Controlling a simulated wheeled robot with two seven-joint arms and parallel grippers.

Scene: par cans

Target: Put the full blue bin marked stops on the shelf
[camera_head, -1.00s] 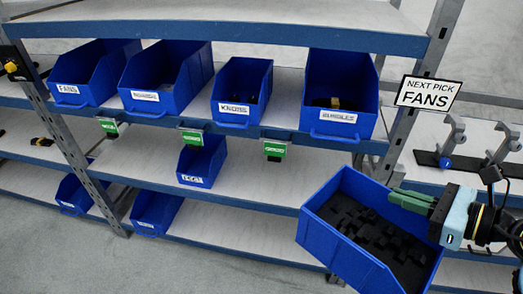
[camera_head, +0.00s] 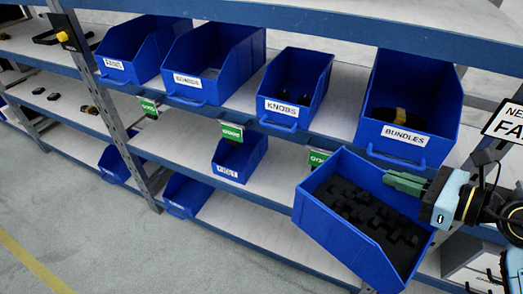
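A blue bin (camera_head: 345,235) full of black blocky parts (camera_head: 365,212) hangs in front of the shelf at the lower right, tilted in the picture. No label shows on its visible sides, so I cannot read its marking. My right gripper (camera_head: 405,183) has its green fingers at the bin's far right rim and is shut on it. The shelf rack (camera_head: 190,155) has blue-edged boards with blue bins on them. My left gripper is not in view.
The upper board holds bins marked FANS (camera_head: 125,68), BOARDS (camera_head: 190,80), KNOBS (camera_head: 280,108) and BUNDLES (camera_head: 390,137). A smaller bin (camera_head: 238,160) stands on the board below, with bare board beside it. Green tags (camera_head: 231,131) hang from the edge. A metal post (camera_head: 105,110) stands left.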

